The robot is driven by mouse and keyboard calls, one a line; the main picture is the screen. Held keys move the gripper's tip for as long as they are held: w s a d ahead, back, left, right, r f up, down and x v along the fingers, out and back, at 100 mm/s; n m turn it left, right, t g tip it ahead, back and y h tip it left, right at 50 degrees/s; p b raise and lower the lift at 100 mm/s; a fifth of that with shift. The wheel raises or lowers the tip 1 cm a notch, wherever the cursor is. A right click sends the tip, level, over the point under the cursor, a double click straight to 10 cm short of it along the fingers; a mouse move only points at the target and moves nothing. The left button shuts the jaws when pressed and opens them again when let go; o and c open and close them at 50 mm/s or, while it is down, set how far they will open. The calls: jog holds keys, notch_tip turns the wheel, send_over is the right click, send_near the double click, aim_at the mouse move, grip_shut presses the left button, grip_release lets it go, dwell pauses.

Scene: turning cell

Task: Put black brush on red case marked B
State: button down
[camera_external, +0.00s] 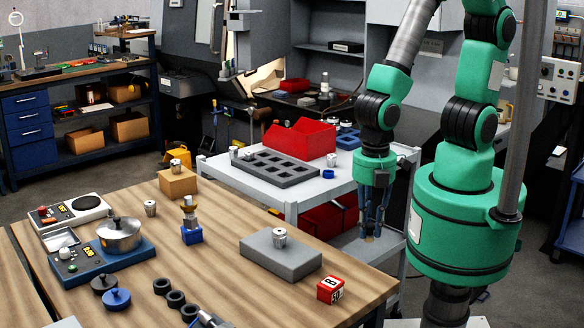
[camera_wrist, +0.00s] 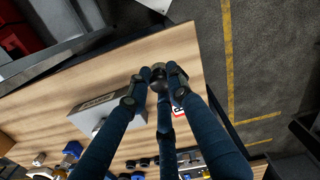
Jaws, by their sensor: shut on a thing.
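The red case marked B (camera_external: 330,290) stands on the wooden table near its front right edge, with white labels on its faces. In the wrist view a part of the red case (camera_wrist: 180,94) shows, partly hidden by a finger. My gripper (camera_external: 371,228) is raised beyond the table's right edge, beside the white cart. It points down, shut on the black brush (camera_wrist: 158,74), whose dark round end shows between the fingertips in the wrist view. Most of the brush is hidden by the fingers. The brush is apart from the case.
A grey block (camera_external: 275,260) with a metal part on top stands left of the case. A blue scale with a pot (camera_external: 90,263), dark rings (camera_external: 178,300) and a blue knob (camera_external: 117,299) are further left. The white cart (camera_external: 292,207) carries a red bin (camera_external: 300,140) and a grey tray.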

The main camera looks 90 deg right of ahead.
jog(key=shift+s+f+n, duration=0.15)
jog(key=shift+s+n, duration=0.25)
jog(key=shift+s, duration=1.25)
jog(key=shift+w, duration=0.15)
send_over(331, 283)
jog(key=shift+d+f+b, duration=0.1)
jog(key=shift+f+b, duration=0.3)
jog(key=shift+f, duration=0.35)
jog(key=shift+f, duration=1.75)
jog(key=shift+f+b, duration=0.1)
jog(key=shift+b, duration=0.2)
jog(key=c, duration=2)
grip_release()
jog(key=o, duration=0.4)
jog(key=shift+o, duration=0.2)
